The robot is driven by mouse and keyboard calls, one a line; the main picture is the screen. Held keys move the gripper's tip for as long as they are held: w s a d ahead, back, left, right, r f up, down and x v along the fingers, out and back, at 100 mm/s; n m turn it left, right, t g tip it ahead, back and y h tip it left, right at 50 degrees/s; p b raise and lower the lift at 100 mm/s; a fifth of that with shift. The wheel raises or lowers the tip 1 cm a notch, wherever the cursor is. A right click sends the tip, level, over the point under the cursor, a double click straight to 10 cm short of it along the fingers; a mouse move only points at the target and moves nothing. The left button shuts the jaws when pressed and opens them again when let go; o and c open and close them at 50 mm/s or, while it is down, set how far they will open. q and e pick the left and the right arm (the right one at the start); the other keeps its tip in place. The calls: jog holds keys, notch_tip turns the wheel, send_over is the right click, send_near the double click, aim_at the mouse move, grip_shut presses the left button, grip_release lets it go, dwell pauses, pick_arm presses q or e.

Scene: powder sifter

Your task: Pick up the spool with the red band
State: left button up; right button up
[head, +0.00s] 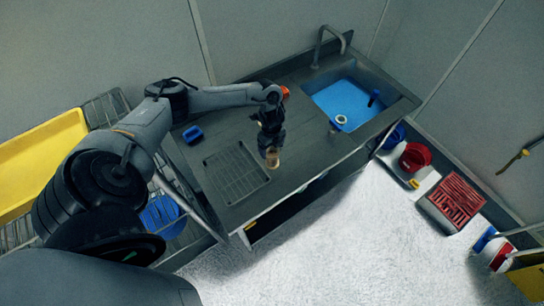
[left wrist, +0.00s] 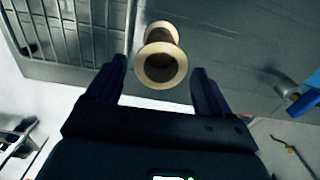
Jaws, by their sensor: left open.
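A tan spool (left wrist: 162,60) with a round flange and a hollow middle shows between and just past my left gripper's two fingers in the left wrist view, apart from both. It also shows as a small tan shape (head: 272,160) below the gripper in the head view, above or on the grey counter's front part. I cannot make out a red band on it. My left gripper (head: 268,143) is open and points down at the spool. My right gripper is not in view.
A wire drying grid (head: 236,172) lies left of the spool on the counter (head: 300,165). A blue item (head: 193,134) sits behind it. A red bucket (head: 415,157) stands on the floor at right.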

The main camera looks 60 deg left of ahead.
aim_at(272, 151)
pick_arm(q)
jog(key=shift+f, duration=1.65)
jog(key=shift+c, duration=0.5)
jog(key=shift+w, duration=0.1)
jog(key=c, duration=0.9)
jog(key=shift+o, duration=0.2)
jog(key=shift+r, duration=0.1)
